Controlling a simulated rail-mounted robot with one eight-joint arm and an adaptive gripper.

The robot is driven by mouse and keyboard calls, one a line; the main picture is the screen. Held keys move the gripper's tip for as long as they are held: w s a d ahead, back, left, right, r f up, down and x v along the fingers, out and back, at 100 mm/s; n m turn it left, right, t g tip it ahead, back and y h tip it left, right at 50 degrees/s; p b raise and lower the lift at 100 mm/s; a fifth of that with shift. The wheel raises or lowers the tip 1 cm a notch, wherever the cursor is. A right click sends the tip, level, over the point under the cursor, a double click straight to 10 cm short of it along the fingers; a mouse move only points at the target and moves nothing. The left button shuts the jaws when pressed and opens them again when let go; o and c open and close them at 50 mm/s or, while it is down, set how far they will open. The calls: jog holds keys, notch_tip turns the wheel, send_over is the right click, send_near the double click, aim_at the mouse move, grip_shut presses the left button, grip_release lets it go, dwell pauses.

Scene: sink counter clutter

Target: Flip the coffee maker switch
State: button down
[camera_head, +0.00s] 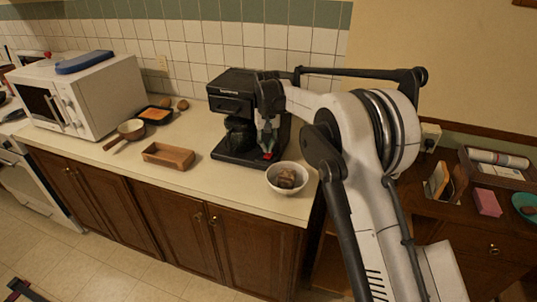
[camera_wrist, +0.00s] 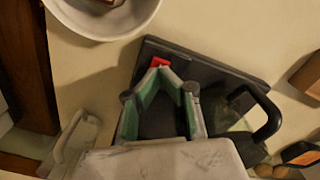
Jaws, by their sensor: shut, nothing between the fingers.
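The black coffee maker (camera_head: 232,88) stands on the counter against the tiled wall, and its dark base (camera_wrist: 215,68) fills the middle of the wrist view. Its red switch (camera_wrist: 160,62) is on the base near one corner; it also shows as a small red spot in the head view (camera_head: 267,156). The carafe (camera_head: 238,134) sits in the maker, with its black handle (camera_wrist: 268,122) to the right in the wrist view. My gripper (camera_wrist: 161,70) is shut and empty, fingertips right at the switch; whether they touch it I cannot tell. The switch is partly hidden by the fingertips.
A white bowl (camera_head: 274,184) with a brown item stands close to the coffee maker's front right. A wooden tray (camera_head: 168,156), a pan (camera_head: 131,129) and a white microwave (camera_head: 105,95) are to the left. The counter between tray and coffee maker is clear.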

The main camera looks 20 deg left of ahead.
aim_at(267, 156)
jog(key=shift+f+b, duration=0.85)
jog(key=shift+f, duration=0.5)
dwell(0.7)
jog(key=shift+r, duration=0.15)
jog(key=shift+r+p, duration=1.1)
jog(key=shift+r, duration=2.3)
